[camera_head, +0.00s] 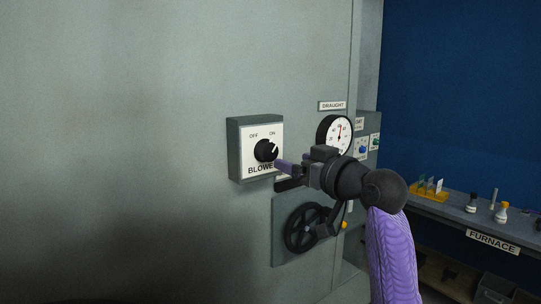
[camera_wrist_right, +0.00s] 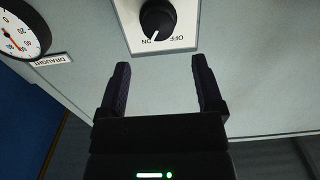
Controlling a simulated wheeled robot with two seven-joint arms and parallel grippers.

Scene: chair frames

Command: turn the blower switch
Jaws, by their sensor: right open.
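The blower switch is a black round knob (camera_head: 265,150) on a white plate marked OFF, ON and BLOWER. The plate is on a grey box (camera_head: 235,153) on the grey wall panel. The knob's white mark points up and right, towards ON. My right gripper (camera_head: 280,175) is just right of and below the knob, partly covering the BLOWER label. In the right wrist view, its two fingers (camera_wrist_right: 158,65) are open and empty. The knob (camera_wrist_right: 158,18) is beyond the fingertips, roughly in line with their gap and apart from them. My left gripper is not in view.
A draught gauge (camera_head: 334,133) is right of the box, close behind my right wrist. A black handwheel (camera_head: 304,230) is below, near my right arm. A shelf (camera_head: 451,208) with small bottles and a yellow rack (camera_head: 428,193) is at right. The panel left of the box is clear.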

